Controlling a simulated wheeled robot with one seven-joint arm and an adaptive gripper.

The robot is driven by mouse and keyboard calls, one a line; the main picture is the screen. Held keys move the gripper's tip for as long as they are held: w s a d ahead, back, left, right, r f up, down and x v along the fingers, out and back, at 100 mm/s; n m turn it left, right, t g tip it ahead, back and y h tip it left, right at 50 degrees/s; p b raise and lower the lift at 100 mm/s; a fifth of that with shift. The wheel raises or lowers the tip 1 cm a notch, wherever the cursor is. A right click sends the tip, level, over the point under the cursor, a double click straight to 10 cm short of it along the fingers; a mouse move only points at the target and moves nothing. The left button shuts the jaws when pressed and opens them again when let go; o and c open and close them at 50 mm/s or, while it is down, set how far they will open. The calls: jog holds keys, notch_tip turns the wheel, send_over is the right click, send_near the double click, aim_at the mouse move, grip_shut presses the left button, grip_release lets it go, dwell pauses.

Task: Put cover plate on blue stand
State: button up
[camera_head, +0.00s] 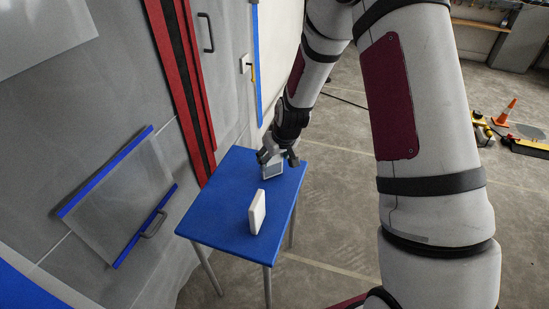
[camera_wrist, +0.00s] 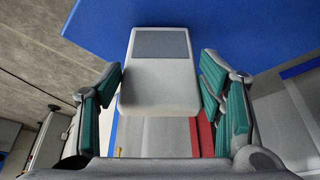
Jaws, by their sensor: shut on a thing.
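The blue stand (camera_head: 220,207) is a small square-topped table with thin grey legs. My gripper (camera_head: 278,160) is over its far part, shut on a pale grey plate with a darker grey panel, likely the cover plate (camera_head: 273,171). In the wrist view the cover plate (camera_wrist: 160,85) sits between the green-padded fingers of my gripper (camera_wrist: 162,88), with the blue stand top (camera_wrist: 230,30) behind it. In the head view its lower edge is close to the stand top; I cannot tell whether it touches.
A white block (camera_head: 257,212) stands upright on the near part of the stand. A grey wall with a blue-edged panel (camera_head: 120,190) and red strips (camera_head: 172,80) is on the left.

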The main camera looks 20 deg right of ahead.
jog(key=shift+f, duration=0.1)
jog(key=o, duration=1.1)
jog(key=shift+f, duration=0.1)
jog(key=shift+o, duration=0.2)
jog(key=s+r+g+p, duration=0.1)
jog(key=s+r, duration=0.9)
jog(key=r, duration=0.3)
jog(key=s+r+p, duration=0.1)
jog(key=s+r, duration=0.9)
jog(key=r, duration=0.3)
jog(key=s+r+m+g, duration=0.1)
jog(key=s+r, duration=0.1)
jog(key=s, duration=0.8)
jog(key=s+r+g, duration=0.1)
jog(key=s+r, duration=0.1)
jog(key=s, duration=0.8)
jog(key=shift+s+m+h, duration=0.3)
jog(key=shift+m+h, duration=0.1)
